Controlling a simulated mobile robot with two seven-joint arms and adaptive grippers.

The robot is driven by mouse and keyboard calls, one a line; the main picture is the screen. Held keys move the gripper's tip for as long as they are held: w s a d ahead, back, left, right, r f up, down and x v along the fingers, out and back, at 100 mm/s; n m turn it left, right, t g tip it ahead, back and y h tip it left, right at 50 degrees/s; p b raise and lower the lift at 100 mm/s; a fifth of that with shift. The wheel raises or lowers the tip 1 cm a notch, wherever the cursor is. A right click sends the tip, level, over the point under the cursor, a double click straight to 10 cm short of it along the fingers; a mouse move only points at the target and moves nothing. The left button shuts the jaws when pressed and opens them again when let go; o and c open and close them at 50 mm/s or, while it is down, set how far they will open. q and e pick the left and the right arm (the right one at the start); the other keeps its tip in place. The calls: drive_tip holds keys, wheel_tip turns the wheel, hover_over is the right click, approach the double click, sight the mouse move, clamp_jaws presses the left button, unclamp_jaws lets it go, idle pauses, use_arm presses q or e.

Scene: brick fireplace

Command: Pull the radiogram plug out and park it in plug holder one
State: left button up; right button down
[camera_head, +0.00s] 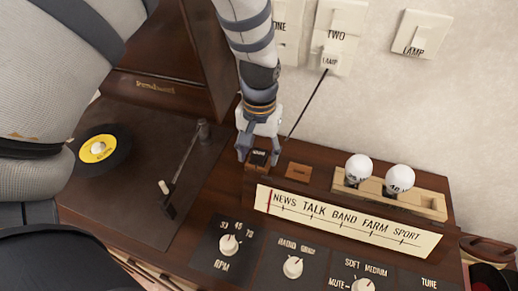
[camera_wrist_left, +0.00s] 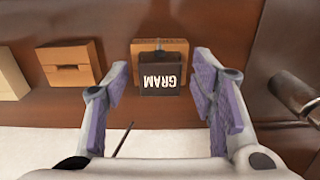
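The dark radiogram plug, marked GRAM (camera_wrist_left: 163,82), sits upright at a small wooden holder (camera_wrist_left: 160,46) on the radiogram's top; it also shows in the head view (camera_head: 259,158). A second wooden holder (camera_head: 298,172) beside it is empty. My left gripper (camera_head: 258,146) is above the plug with its fingers (camera_wrist_left: 162,95) open, one on each side, with gaps between. Wall socket ONE (camera_head: 287,30) is partly hidden by my left arm. Socket TWO (camera_head: 334,38) holds a white plug marked LAMP (camera_head: 329,61). My right gripper is not in view.
A dark cord (camera_head: 307,104) runs from the LAMP plug down behind the radiogram. Two white bulbs (camera_head: 359,167) stand in a wooden rack (camera_head: 430,204) to the right. A tone arm (camera_head: 183,170) and a yellow-label record (camera_head: 98,149) lie left. A LAMP switch (camera_head: 422,34) is on the wall.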

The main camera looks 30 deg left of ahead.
use_arm(q)
drive_tip(key=shift+r, duration=0.1)
wheel_tip(320, 180, up, 12)
idle(0.5)
